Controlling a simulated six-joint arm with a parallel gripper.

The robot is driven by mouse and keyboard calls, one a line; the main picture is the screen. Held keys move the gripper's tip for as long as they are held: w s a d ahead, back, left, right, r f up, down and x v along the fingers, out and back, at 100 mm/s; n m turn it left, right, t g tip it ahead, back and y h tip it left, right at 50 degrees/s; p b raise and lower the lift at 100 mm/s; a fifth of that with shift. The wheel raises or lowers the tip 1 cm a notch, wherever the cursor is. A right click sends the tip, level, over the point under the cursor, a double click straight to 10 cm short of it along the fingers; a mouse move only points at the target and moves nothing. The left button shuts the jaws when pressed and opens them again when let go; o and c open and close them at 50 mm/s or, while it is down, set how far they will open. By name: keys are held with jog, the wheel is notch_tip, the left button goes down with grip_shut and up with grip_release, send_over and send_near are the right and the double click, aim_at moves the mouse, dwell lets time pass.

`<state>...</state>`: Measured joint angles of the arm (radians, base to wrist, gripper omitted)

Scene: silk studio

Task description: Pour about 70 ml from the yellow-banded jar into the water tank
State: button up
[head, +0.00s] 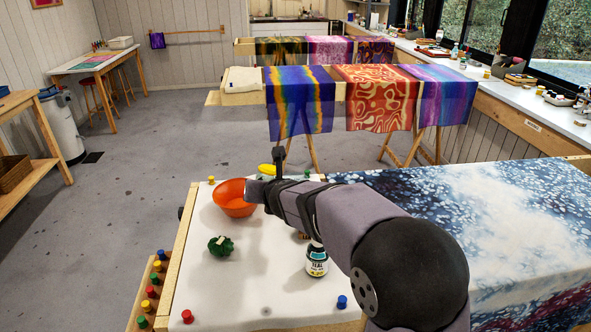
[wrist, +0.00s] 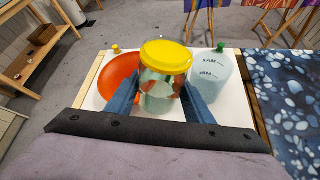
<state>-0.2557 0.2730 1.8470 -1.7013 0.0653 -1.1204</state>
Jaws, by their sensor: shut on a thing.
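The yellow-banded jar (wrist: 162,92) is clear glass with a bright yellow band around its top; I cannot tell its liquid level. My gripper (wrist: 162,84) is shut on the jar's sides, and the jar looks about upright. In the head view, the jar's yellow top (head: 267,169) shows just past my gripper (head: 272,182). The water tank (wrist: 212,78) is a pale translucent vessel with dark marks, right of the jar in the wrist view. Its left side is partly hidden by the jar and a finger. My arm hides most of it in the head view.
An orange bowl (head: 235,198) stands left of the jar. A dark green bundle (head: 221,246) and a teal-labelled bottle (head: 317,262) are on the white board (head: 235,295). Coloured pins stand around its edge. Blue patterned cloth (head: 480,215) covers the right side.

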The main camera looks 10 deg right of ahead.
aim_at(271, 168)
jog(key=shift+w+d+r+p, duration=0.15)
jog(key=shift+r+p, duration=0.05)
jog(key=shift+p, duration=0.3)
jog(key=r+p, duration=0.1)
jog(key=p, duration=0.2)
jog(key=r+m+g+y+p, duration=0.1)
jog(key=p, duration=0.1)
jog(key=shift+w+d+r, duration=0.2)
jog(key=shift+d+r, duration=0.1)
jog(key=p, duration=0.2)
jog(key=r+p, duration=0.1)
jog(key=p, duration=0.1)
jog(key=r+g+y+p, duration=0.1)
jog(key=p, duration=0.1)
jog(key=shift+w+d+r+m, duration=0.15)
jog(key=shift+w+d+m, duration=0.15)
jog(key=shift+d+m, duration=0.1)
jog(key=shift+f+m+g+y+p, duration=0.4)
jog(key=shift+f+m+y+p, duration=0.15)
jog(key=shift+p, duration=0.6)
notch_tip(271, 168, down, 2)
jog(key=shift+f+g+y+b, duration=0.15)
jog(key=shift+g+y+b, duration=0.15)
jog(key=shift+b, duration=0.1)
jog(key=shift+s+a+f+m+y, duration=0.15)
jog(key=shift+f+m+y, duration=0.15)
jog(key=shift+f, duration=0.45)
jog(key=shift+r+g+p, duration=0.2)
jog(key=shift+g+p, duration=0.1)
jog(key=shift+p, duration=0.3)
